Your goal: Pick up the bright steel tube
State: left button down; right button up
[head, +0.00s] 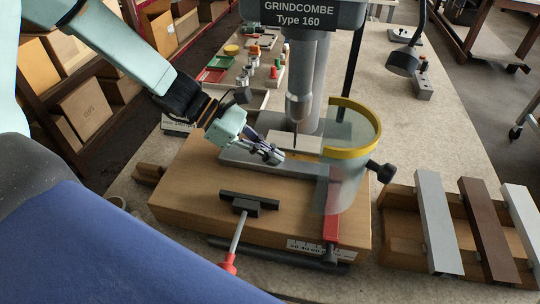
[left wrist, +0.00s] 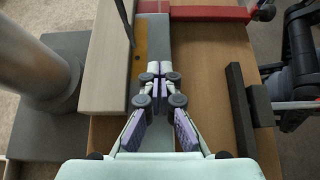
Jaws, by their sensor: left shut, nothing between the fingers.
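A silver-grey square-section bar (head: 438,222) lies at the left end of a wooden rack on the right in the head view; it looks most like the bright steel tube. My left gripper (head: 274,157) is shut and empty, well to the left of that bar, over the drill press's work area. In the left wrist view the closed fingertips (left wrist: 160,76) are above a long light-grey strip (left wrist: 155,38). I cannot tell whether that strip is a tube or part of the fixture. My right gripper is not in view.
A brown bar (head: 487,228) and a white bar (head: 522,213) lie beside the silver-grey one on the wooden rack (head: 403,233). A clear guard with a yellow rim (head: 364,151) and a black knob (head: 382,171) stand between my left gripper and the rack. The drill column (head: 325,85) is behind.

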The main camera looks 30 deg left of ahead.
pick_arm(q)
jog(key=shift+a+f, duration=0.15)
jog(key=shift+f, duration=0.1)
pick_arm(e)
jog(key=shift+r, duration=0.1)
